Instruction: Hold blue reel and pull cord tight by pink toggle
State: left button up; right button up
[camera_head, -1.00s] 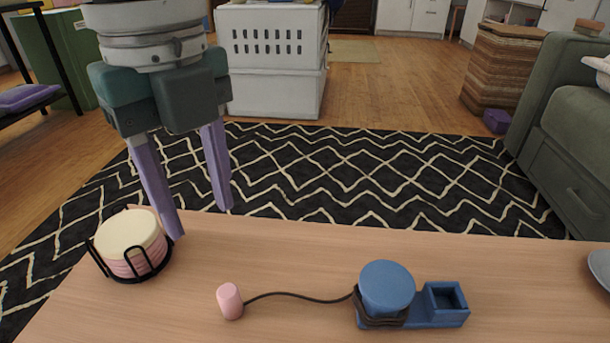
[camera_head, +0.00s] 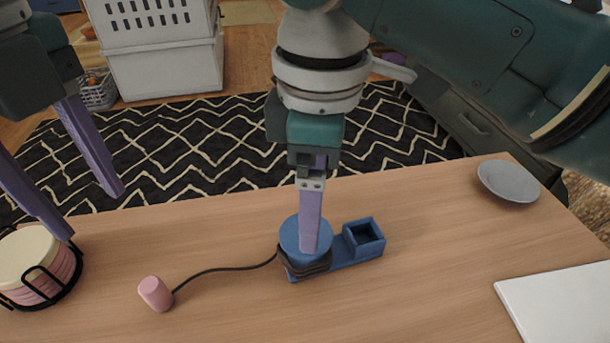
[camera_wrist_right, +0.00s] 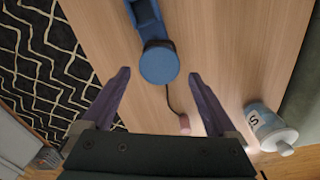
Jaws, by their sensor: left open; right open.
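The blue reel (camera_head: 291,236) stands on the wooden table, with dark cord wound around its base and a square blue holder (camera_head: 364,238) joined to its right. The cord (camera_head: 220,269) runs left, slightly curved, to the pink toggle (camera_head: 156,293) lying on the table. My right gripper (camera_head: 309,245) is above the reel in the head view, its near finger hiding part of the reel's top. In the right wrist view the reel (camera_wrist_right: 159,63) shows ahead between the open fingers (camera_wrist_right: 158,74), apart from both. My left gripper (camera_head: 95,215) is open and empty at the left, near the coaster holder.
Coasters in a black wire holder (camera_head: 38,270) stand at the table's left. A grey plate (camera_head: 508,181) and a white flat object (camera_head: 560,300) lie at the right. A white-lidded container (camera_wrist_right: 270,127) shows in the right wrist view. The front middle is clear.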

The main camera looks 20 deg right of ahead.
jog(key=shift+w+a+r+n, duration=0.1)
jog(key=shift+w+r+n, duration=0.05)
jog(key=shift+r+n, duration=0.25)
jog(key=shift+f, duration=0.1)
notch_tip(320, 180, down, 10)
jog(key=shift+r, duration=0.2)
jog(key=c, duration=1.1)
jog(key=shift+c, duration=0.2)
